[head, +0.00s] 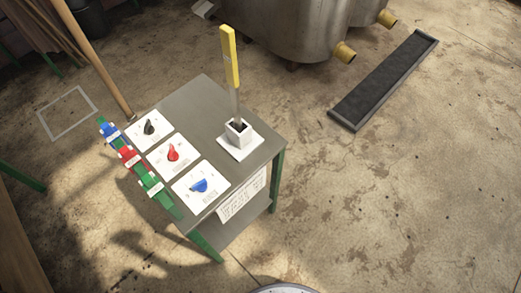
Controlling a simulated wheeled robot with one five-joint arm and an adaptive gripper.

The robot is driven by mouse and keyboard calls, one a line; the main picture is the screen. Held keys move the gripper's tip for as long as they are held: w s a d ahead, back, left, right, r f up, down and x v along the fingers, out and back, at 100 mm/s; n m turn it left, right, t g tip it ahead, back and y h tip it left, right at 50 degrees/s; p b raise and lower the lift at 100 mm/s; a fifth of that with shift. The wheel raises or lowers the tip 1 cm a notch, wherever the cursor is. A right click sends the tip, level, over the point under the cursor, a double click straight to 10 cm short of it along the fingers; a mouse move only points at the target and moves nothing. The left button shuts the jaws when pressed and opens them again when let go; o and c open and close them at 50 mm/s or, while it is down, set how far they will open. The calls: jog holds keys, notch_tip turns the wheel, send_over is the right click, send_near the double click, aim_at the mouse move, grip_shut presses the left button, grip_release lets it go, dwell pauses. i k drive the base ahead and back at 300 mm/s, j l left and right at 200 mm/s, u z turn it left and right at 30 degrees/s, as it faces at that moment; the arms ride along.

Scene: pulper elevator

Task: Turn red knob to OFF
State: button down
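The red knob (172,153) sits on a white plate (188,154), the middle one of three along the left side of a small grey-topped table (205,97). Its pointer looks turned toward the upper part of the plate, but the plate's markings are too small to read. A black knob (150,127) is on the plate above it and a blue knob (199,186) on the plate below it. My gripper is not in the head view.
A yellow-handled lever (231,60) stands upright in a white socket (238,133) on the table's right side. Blue, red and green tags line the left edge. A steel tank (300,25) and a dark floor grate (385,80) are behind. Floor to the right is clear.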

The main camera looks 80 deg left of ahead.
aim_at(174, 155)
jog(key=u, duration=3.35)
